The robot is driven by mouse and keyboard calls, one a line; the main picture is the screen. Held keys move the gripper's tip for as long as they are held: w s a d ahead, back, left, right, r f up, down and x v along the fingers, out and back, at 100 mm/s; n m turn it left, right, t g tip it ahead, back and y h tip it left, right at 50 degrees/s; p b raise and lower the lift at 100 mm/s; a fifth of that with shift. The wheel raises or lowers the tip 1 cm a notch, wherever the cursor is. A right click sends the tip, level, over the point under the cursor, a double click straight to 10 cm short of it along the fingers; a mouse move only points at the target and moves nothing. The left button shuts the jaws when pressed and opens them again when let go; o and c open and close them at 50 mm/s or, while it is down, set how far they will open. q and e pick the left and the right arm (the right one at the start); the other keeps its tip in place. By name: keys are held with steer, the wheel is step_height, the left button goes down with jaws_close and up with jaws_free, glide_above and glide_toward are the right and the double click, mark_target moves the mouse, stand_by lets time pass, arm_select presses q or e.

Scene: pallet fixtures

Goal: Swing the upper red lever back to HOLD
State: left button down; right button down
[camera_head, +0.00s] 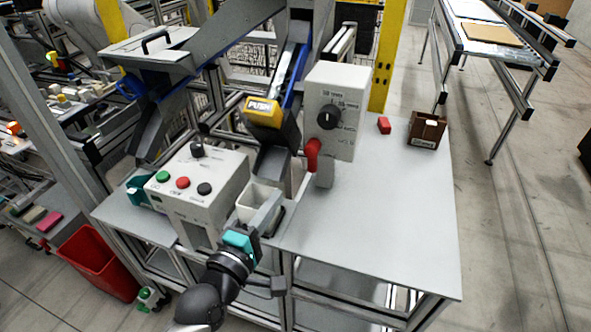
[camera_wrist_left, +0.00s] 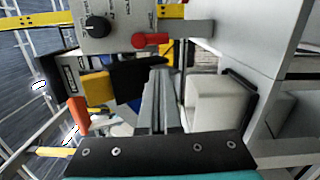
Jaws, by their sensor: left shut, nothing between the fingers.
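The red lever (camera_head: 312,155) hangs at the lower left side of a light grey control box (camera_head: 348,98) with a black knob (camera_head: 329,117). In the left wrist view the lever (camera_wrist_left: 151,40) lies level, beside the black knob (camera_wrist_left: 97,27). My left gripper (camera_head: 267,208) is shut and empty, in front of and below the lever, apart from it. Its grey fingers (camera_wrist_left: 161,88) point toward the lever side in the wrist view. The small lettering on the box is too small to read, so I cannot tell which mark the lever stands at. My right gripper is out of view.
A yellow PUSH block (camera_head: 263,112) on a dark chute stands left of the control box. A button box (camera_head: 197,186) is at the left. The table's right side (camera_head: 390,220) is clear.

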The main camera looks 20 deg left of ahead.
mark_target(313, 157)
arm_select(q)
steer(key=w+d, duration=0.1)
steer(key=w, duration=0.9)
steer(key=shift+d+b, duration=0.15)
steer(key=shift+b, duration=0.15)
